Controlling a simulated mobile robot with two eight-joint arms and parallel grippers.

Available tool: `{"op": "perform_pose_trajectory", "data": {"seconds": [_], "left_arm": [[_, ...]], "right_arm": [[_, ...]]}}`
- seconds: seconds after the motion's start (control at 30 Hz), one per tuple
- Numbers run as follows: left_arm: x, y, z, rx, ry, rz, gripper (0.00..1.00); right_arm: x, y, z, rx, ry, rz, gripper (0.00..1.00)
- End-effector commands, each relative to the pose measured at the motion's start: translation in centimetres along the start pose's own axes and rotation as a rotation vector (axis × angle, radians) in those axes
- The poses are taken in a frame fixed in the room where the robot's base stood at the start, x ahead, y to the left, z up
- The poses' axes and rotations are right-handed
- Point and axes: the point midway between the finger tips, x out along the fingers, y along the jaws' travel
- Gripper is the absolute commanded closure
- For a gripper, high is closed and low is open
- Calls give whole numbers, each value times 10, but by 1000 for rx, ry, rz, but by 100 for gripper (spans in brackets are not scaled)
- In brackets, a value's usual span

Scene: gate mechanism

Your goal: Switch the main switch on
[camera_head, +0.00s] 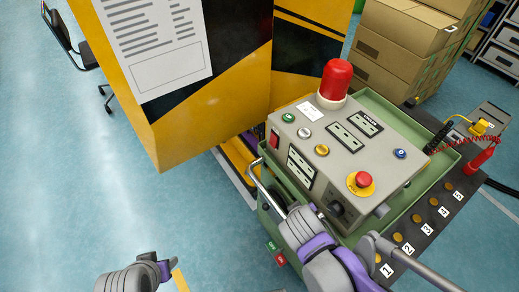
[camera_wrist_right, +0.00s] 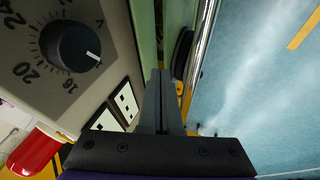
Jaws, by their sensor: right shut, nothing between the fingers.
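A grey control box (camera_head: 400,165) stands in a green tray. A red rocker-like switch (camera_head: 274,138) is on its left side face; no label tells me whether it is the main switch. A black rotary dial (camera_head: 337,209) is low on the front face; it shows large in the right wrist view (camera_wrist_right: 75,46). My right gripper (camera_wrist_right: 160,85) is shut and empty, beside the box's front, apart from the dial. In the head view its fingers are hidden by my right arm. My left gripper (camera_head: 165,268) is at the bottom left, away from the box; its fingers cannot be made out.
A red beacon (camera_head: 336,80) and a red emergency button (camera_head: 363,180) rise from the box top. A metal handle rail (camera_head: 262,183) runs along the tray (camera_head: 400,110) near my right arm. A yellow-black cabinet (camera_head: 215,105) stands behind left.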

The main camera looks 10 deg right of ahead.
Motion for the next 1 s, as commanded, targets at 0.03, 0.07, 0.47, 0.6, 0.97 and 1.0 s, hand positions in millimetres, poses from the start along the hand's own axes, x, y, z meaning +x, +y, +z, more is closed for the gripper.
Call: {"op": "perform_pose_trajectory", "data": {"seconds": [0.03, 0.07, 0.47, 0.6, 0.97, 1.0], "left_arm": [[6, 0, 4, 0, -2, 0, 50], [8, 0, 5, 0, -3, 0, 50], [35, 0, 18, 0, -13, 0, 50], [43, 0, 22, 0, -15, 0, 50], [47, 0, 24, 0, -17, 0, 50], [47, 0, 24, 0, -17, 0, 50]], "right_arm": [[10, -3, -9, -64, 15, 49, 100], [13, -2, -14, -99, 25, 81, 100], [27, -32, -107, -499, 258, 541, 100], [16, -56, -134, -589, 364, 681, 100], [0, -78, -154, -652, 463, 806, 100], [0, -78, -154, -652, 463, 806, 100]]}}
